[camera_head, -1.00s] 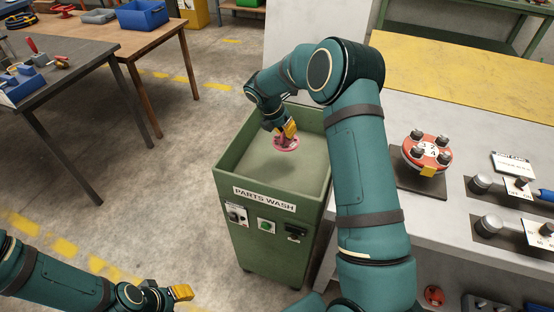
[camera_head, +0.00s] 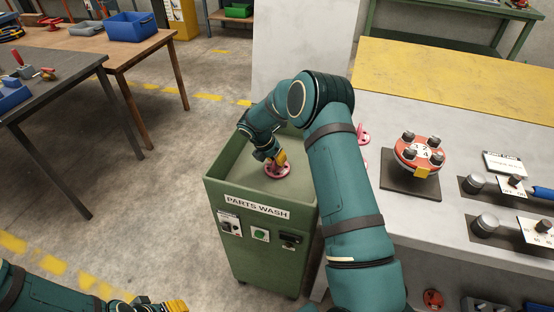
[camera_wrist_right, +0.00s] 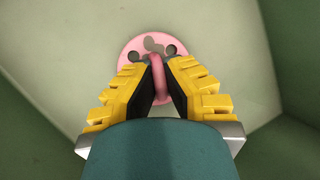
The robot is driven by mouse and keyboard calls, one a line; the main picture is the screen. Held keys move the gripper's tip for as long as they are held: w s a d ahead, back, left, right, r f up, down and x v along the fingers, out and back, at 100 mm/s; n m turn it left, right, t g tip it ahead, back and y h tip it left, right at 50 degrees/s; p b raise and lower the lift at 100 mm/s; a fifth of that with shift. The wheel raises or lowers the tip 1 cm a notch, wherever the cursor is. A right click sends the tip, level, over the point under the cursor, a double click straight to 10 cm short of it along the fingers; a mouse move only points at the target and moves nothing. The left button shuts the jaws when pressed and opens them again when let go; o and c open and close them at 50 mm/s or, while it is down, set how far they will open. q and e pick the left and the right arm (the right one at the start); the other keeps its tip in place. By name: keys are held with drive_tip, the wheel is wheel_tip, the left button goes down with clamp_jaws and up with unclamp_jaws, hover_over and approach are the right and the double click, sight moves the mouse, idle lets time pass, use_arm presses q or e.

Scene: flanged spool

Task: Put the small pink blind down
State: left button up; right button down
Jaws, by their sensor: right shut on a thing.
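The small pink blind (camera_head: 277,171) is a round flanged disc with holes and an upright loop handle. It is inside the green PARTS WASH basin (camera_head: 212,187), low over its floor; I cannot tell whether it touches. My right gripper (camera_head: 279,159) is above it. In the right wrist view the gripper (camera_wrist_right: 158,82) is shut on the handle of the blind (camera_wrist_right: 133,47), whose disc looks flat below the fingers. My left gripper (camera_head: 175,306) is at the bottom edge, away from the basin, mostly cut off; its jaws are unclear.
A grey bench (camera_head: 455,260) right of the basin carries a red flanged spool (camera_head: 418,153) with black knobs on a dark plate. Another pink part (camera_head: 362,134) shows partly behind my right arm. Basin walls surround the blind. Tables stand at the left, with open floor between.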

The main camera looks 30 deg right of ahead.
drive_tip(key=c, duration=1.4)
unclamp_jaws()
drive_tip(key=shift+f, duration=0.15)
drive_tip(key=shift+c, duration=0.2)
drive_tip(key=o, duration=0.3)
drive_tip(key=p+v, duration=0.2)
drive_tip(key=v, duration=1)
drive_tip(key=shift+r, duration=0.25)
